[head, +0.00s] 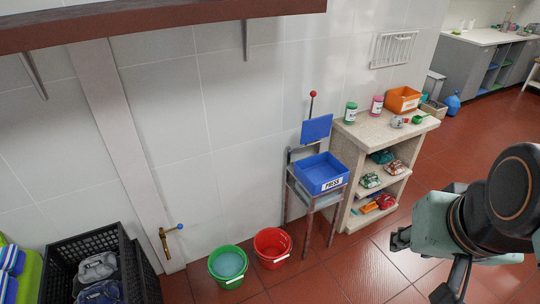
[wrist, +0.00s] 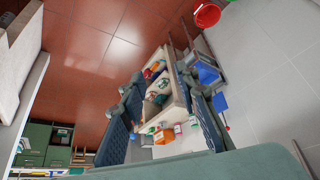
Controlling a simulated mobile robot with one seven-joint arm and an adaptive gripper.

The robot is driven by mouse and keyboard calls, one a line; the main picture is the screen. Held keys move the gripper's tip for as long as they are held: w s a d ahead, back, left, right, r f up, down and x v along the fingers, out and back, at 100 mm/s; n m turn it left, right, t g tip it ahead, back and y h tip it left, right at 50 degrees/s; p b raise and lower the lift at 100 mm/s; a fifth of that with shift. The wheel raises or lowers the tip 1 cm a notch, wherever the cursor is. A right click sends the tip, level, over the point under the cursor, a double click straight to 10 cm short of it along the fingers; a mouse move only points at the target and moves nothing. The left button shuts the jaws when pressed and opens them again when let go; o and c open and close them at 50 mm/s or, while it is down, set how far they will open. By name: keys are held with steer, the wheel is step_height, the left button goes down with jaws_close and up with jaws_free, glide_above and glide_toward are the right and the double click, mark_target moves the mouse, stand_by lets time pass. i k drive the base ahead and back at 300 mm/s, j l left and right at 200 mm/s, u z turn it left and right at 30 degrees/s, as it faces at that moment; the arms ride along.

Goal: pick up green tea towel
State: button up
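A dark green, cloth-like bundle (head: 382,156) lies on the upper shelf of the stone shelf unit (head: 352,151) in the head view; it may be the green tea towel, but it is too small to be sure. In the wrist view the shelf unit shows between my fingers, tilted, and I cannot pick out the towel for certain. My gripper (head: 418,266) is in front and to the right of the unit, well apart from it. Its two fingers are spread, with nothing between them, in the wrist view (wrist: 162,84).
Shelves also hold several packets (head: 370,181). On top stand an orange bin (head: 403,99) and jars (head: 350,112). Tiled floor before the unit is clear.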

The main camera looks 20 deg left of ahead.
mark_target(370, 180)
steer(key=u, duration=1.3)
steer(key=z, duration=1.5)
steer(key=i+l, duration=0.35)
steer(key=i, duration=0.15)
steer(key=i+l, duration=0.35)
steer(key=i, duration=0.15)
steer(key=i+l, duration=0.35)
steer(key=i, duration=0.15)
steer(key=i+l, duration=0.35)
steer(key=i, duration=0.2)
steer(key=i+l, duration=0.35)
steer(key=i, duration=0.15)
